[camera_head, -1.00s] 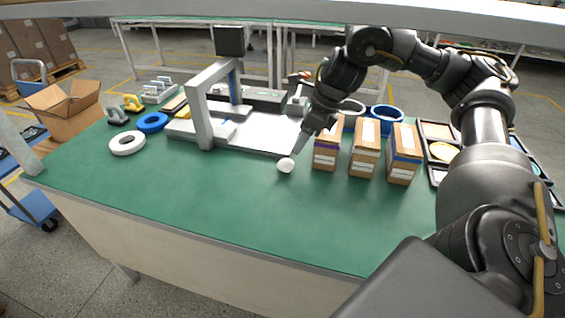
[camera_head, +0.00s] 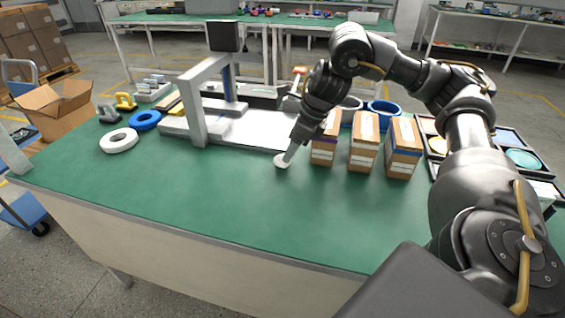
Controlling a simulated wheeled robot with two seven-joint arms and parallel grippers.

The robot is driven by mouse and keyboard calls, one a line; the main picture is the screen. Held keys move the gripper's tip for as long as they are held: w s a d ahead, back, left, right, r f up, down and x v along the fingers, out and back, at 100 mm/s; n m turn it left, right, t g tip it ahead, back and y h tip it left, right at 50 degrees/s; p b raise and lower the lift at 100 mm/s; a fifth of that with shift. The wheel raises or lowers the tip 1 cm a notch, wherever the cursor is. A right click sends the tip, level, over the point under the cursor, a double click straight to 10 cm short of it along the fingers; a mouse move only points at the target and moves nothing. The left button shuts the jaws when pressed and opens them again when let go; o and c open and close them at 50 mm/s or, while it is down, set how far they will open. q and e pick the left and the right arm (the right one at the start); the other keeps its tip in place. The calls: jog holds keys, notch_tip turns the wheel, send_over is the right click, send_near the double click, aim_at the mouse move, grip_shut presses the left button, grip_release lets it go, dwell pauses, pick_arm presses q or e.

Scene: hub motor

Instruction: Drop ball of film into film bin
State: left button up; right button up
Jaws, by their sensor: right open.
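A small white ball of film (camera_head: 281,162) sits on the green table near its middle, left of the boxed cartons. My right gripper (camera_head: 287,156) reaches down to it from the upper right, its tips right at the ball. The jaws are open; the small size hides whether they touch the ball or straddle it. I cannot tell which container is the film bin. My left gripper is out of view.
Three brown cartons (camera_head: 364,146) stand just right of the gripper. A grey press frame (camera_head: 195,112) with a white plate (camera_head: 260,130) is behind the ball. The table's front is clear.

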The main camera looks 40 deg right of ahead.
jog(key=x, duration=0.5)
jog(key=shift+w, duration=0.35)
jog(key=c, duration=0.7)
